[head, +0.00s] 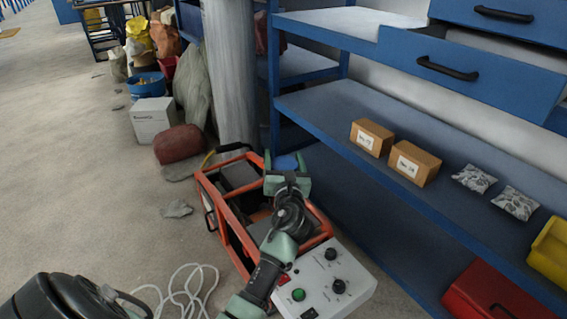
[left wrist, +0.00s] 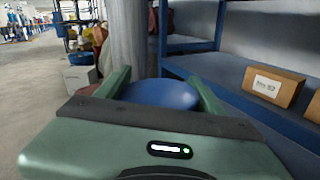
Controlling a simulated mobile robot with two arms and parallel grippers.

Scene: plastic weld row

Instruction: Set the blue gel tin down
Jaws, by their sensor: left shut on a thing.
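The blue gel tin (head: 286,162) is held between the fingers of my left gripper (head: 287,177). In the left wrist view the tin (left wrist: 160,94) shows as a blue rounded top between two green fingers, with its lower part hidden behind the gripper body. The gripper is shut on it. In the head view the gripper and tin appear over the far right part of an orange-framed machine (head: 205,190), beside the blue shelf unit (head: 330,135). I cannot tell what lies directly beneath the tin. My right gripper is not in view.
The middle shelf holds two cardboard boxes (head: 372,138) (head: 414,163) and two silvery bags (head: 474,179), with bare board left of them. A yellow bin (head: 548,250) and red case (head: 495,290) are at right. A grey pillar (head: 231,75) stands behind. A white cable (head: 185,290) lies on the floor.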

